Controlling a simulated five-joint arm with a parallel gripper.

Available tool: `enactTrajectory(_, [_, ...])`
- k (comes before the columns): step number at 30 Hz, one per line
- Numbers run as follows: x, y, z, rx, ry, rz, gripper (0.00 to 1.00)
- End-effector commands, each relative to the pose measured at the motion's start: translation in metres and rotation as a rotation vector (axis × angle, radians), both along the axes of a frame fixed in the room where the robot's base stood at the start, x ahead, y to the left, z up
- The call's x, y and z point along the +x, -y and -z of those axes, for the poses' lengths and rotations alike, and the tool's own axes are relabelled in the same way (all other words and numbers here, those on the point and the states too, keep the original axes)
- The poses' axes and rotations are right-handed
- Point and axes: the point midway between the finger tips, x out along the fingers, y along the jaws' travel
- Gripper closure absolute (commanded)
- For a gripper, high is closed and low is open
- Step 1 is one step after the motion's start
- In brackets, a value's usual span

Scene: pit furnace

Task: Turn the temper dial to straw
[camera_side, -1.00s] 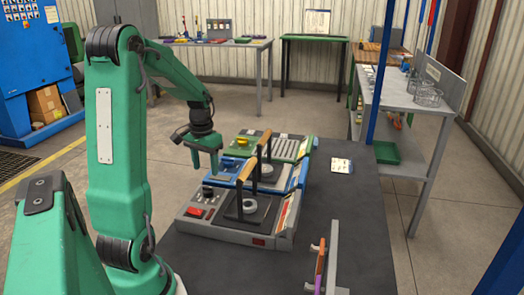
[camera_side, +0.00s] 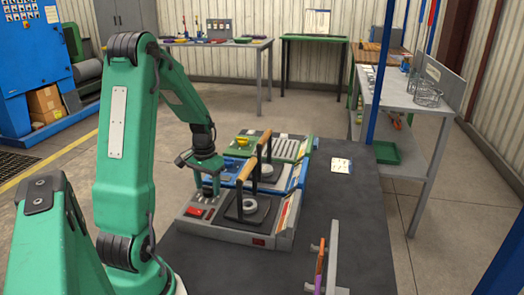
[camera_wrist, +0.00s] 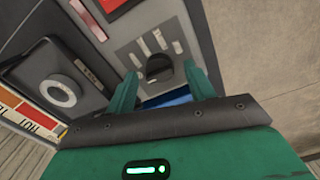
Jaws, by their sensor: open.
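The temper dial (camera_wrist: 158,67) is a dark round knob on a grey panel in the wrist view, with several pale marks fanned beyond it. Their lettering is too small to read, so I cannot tell which is straw. My gripper (camera_wrist: 160,76) is open, one green finger on each side of the dial; I cannot tell whether they touch it. In the side view my gripper (camera_side: 208,192) points down over the left part of the grey unit (camera_side: 230,237), and it hides the dial there.
A red switch (camera_side: 194,211) lies beside the gripper on the grey unit. A hot plate with a ring (camera_side: 249,205) and an upright wooden-handled lever stand to the right. Blue (camera_side: 293,183) and green (camera_side: 302,149) units sit close behind. The dark bench (camera_side: 350,225) is mostly clear at right.

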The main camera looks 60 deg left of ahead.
Motion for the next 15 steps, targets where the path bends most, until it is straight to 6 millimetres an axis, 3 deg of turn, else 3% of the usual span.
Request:
enactTrajectory(13, [0.0,0.0,0.0097,0.001,0.001,0.0,0.47])
enactTrajectory(15, [0.0,0.0,0.0096,0.001,0.001,0.0,0.58])
